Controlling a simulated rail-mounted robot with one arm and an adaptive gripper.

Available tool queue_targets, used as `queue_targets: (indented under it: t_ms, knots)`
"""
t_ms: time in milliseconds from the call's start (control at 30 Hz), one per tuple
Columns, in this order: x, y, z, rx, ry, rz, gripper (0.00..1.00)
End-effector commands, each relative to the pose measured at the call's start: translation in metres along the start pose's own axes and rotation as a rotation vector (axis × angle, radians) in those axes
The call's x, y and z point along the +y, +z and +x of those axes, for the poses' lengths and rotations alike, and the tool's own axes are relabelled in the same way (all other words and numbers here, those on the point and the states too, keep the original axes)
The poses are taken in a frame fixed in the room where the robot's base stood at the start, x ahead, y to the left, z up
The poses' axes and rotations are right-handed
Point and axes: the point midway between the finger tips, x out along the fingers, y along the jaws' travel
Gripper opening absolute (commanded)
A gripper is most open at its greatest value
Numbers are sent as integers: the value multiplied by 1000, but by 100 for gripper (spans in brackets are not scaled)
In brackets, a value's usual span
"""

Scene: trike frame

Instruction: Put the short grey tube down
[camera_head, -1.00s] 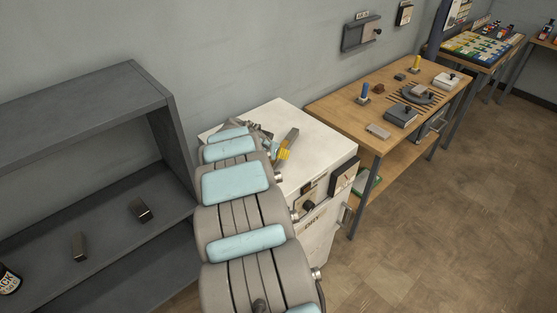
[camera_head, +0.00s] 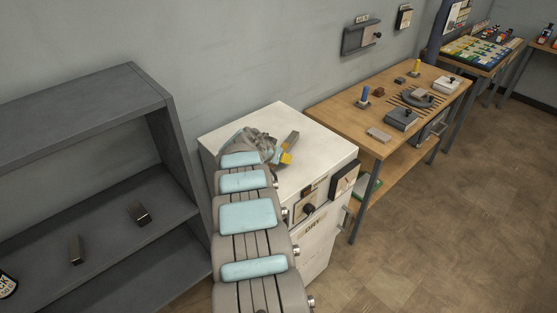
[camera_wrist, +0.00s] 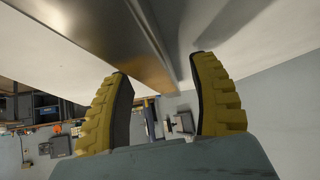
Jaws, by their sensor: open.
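A short grey metal tube (camera_head: 293,137) appears to lie on top of the white cabinet, with its near part hidden behind my gripper. In the wrist view the tube (camera_wrist: 110,35) runs from the upper left to between the fingertips, close to the white surface, with a dark shadow or reflection beside it. My gripper (camera_head: 286,157) is low over the cabinet top at the tube's near end. In the wrist view its yellow ribbed fingers (camera_wrist: 160,68) stand apart, with a wide gap between them. I cannot tell whether a finger touches the tube.
The white cabinet top (camera_head: 325,150) is clear to the right of the tube. A dark grey shelf (camera_head: 80,110) stands at left, holding two small metal pieces (camera_head: 75,250) (camera_head: 138,212). A wooden bench (camera_head: 340,108) with blocks and fixtures stands beyond the cabinet.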

Motion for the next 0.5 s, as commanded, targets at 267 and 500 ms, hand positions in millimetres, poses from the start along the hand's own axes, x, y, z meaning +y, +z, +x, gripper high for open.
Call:
queue_targets:
  t_ms: [267,500]
  knots:
    - [0,3,10,-3,0,-1,61]
    - [1,2,10,-3,0,-3,61]
